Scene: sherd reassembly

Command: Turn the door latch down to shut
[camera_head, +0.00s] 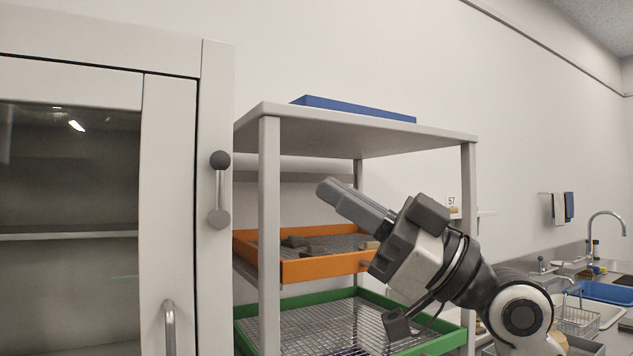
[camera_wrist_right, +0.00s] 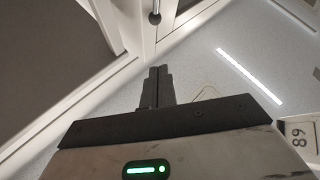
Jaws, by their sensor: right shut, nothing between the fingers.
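The door latch (camera_head: 220,190) is on the pale frame post to the right of the cabinet door (camera_head: 165,205). Its dark ball knob points straight up above its round grey pivot. In the wrist view a dark ball-ended piece, probably the latch knob (camera_wrist_right: 155,18), shows beyond the fingers. My right gripper (camera_head: 328,190) is shut and empty, to the right of the latch and apart from it, its fingers pointing up and left. It also shows in the wrist view (camera_wrist_right: 158,72). The glass-paned door looks closed against its frame. My left gripper is out of view.
An open shelf rack (camera_head: 269,230) stands right of the cabinet, behind my right arm. It holds an orange tray (camera_head: 310,268) with sherds, a green tray (camera_head: 440,343), and a blue flat object (camera_head: 355,107) on top. A sink counter is at far right.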

